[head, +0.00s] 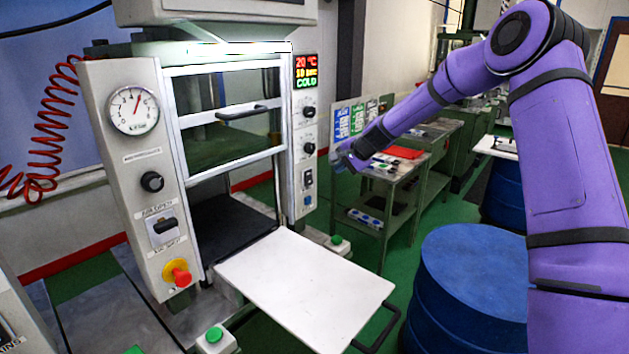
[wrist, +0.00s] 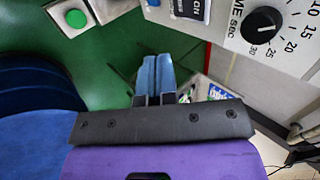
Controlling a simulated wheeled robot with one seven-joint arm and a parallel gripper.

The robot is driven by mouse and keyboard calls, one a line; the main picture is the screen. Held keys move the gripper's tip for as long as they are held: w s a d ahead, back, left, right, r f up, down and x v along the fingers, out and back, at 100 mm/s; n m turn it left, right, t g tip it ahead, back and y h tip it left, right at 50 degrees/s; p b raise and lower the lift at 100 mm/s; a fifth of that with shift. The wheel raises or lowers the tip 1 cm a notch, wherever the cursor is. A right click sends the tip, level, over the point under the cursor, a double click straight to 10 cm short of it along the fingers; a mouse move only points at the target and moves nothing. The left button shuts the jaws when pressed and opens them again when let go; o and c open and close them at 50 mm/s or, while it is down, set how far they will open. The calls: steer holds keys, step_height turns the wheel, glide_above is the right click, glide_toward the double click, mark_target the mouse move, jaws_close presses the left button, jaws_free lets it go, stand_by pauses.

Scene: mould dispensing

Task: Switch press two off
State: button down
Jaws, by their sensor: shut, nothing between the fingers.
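A press (head: 125,180) stands at the left in the head view; no number is readable on it. Its right panel carries a lit display (head: 306,72) reading 20 °C, 10 sec, COLD. Below are two black knobs (head: 309,111) and small switches (head: 308,178). My gripper (head: 345,158) is just right of this panel, apart from it. In the wrist view, its blue fingers (wrist: 155,76) are shut together and empty.
A white tray (head: 300,275) with a black handle juts from the press. Green buttons (head: 336,240) sit beside it. A blue drum (head: 468,285) stands at the right. A green side table (head: 400,165) is behind my gripper. A red emergency button (head: 182,278) is at the left.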

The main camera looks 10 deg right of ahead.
steer(key=shift+f, duration=0.1)
glide_toward(310, 184)
steer(key=shift+x, duration=3.4)
steer(key=shift+a, duration=0.15)
steer(key=shift+w+a+f, duration=0.1)
